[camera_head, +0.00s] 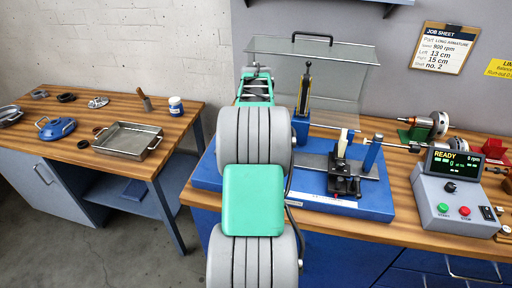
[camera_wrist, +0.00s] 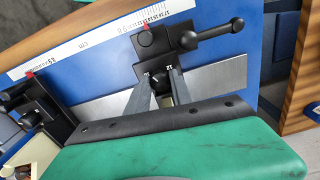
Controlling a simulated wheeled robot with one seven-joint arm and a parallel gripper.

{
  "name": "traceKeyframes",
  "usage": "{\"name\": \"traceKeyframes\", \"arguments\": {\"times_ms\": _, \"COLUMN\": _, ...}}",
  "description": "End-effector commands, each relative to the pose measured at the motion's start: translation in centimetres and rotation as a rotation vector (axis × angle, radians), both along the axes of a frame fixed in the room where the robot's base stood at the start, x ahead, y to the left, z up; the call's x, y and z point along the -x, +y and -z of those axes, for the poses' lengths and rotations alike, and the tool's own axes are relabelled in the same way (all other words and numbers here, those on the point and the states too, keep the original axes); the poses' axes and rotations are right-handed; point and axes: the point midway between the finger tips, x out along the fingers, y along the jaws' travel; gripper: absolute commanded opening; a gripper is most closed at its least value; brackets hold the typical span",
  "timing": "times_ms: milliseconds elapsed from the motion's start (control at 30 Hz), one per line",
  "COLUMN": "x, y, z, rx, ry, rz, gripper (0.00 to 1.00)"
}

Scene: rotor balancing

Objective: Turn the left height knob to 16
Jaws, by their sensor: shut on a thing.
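In the wrist view, my gripper (camera_wrist: 160,84) is shut on the small dark height knob (camera_wrist: 157,78) at the foot of a black bearing stand (camera_wrist: 165,46). One finger is on each side of the knob. Small white dial figures show beside the fingertips, but they are too small to read surely, and the knob is partly hidden by the fingers. This stand appears to be the left one. In the head view my arm hides the gripper and the knob. A second black stand (camera_head: 345,175) is to the right on the blue machine bed (camera_head: 310,200); it also shows at the left of the wrist view (camera_wrist: 40,108).
A white cm scale (camera_wrist: 95,46) runs along the bed, with red pointers on the stands. A black ball-ended lever (camera_wrist: 212,36) sticks out beside the held knob. The control box (camera_head: 455,205) reads READY, 0 rpm. A job sheet (camera_head: 444,47) hangs behind.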

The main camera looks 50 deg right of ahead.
Motion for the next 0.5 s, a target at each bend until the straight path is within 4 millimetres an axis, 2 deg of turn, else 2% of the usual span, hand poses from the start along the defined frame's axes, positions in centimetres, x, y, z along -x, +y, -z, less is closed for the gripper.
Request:
{"name": "traceKeyframes", "arguments": {"times_ms": 267, "x": 0.04, "y": -0.03, "z": -0.03, "rx": 0.000, "ry": 0.000, "rz": -0.071, "gripper": 0.00}}
{"name": "traceKeyframes", "arguments": {"times_ms": 500, "x": 0.05, "y": -0.04, "z": -0.01, "rx": -0.001, "ry": 0.000, "rz": -0.226, "gripper": 0.00}}
